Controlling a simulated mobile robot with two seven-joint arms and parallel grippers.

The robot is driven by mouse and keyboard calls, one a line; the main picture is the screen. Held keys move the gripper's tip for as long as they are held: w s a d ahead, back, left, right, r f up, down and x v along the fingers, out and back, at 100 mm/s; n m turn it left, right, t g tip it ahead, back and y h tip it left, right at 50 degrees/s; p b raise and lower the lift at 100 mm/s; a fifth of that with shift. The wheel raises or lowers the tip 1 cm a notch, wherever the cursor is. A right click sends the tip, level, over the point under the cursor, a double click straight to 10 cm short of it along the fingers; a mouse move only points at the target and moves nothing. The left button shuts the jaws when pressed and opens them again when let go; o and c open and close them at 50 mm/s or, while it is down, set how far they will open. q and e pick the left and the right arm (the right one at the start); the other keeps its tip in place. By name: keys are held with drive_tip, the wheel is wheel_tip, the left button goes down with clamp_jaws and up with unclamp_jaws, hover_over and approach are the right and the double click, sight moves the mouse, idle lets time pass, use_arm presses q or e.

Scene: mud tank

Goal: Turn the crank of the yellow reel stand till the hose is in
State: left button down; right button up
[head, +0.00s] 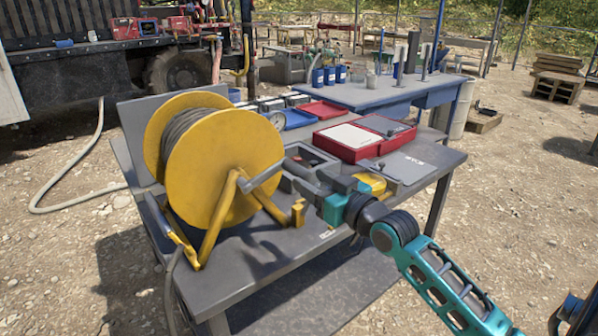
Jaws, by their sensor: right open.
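The yellow reel stand (222,165) stands at the left of the grey metal table, with dark hose (186,125) wound between its two yellow discs. Its grey crank (260,178) sticks out from the hub, pointing up and right. A length of hose (174,285) hangs down at the table's front left edge. My right gripper (300,185) is open, just right of the crank and above the table. I see no contact with the crank, but the exact gap is hard to judge. My left gripper is not in view.
The grey table (285,245) also bears an open red case (352,142), a grey open box (312,160) and a yellow item (371,183), close behind my right gripper. A blue table (385,93) stands behind. A pale hose (70,183) lies on the ground at left.

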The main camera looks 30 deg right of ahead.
sight(299, 172)
drive_tip(key=shift+w+a, duration=0.2)
drive_tip(key=shift+w, duration=2.55)
drive_tip(key=shift+c, duration=0.4)
clamp_jaws()
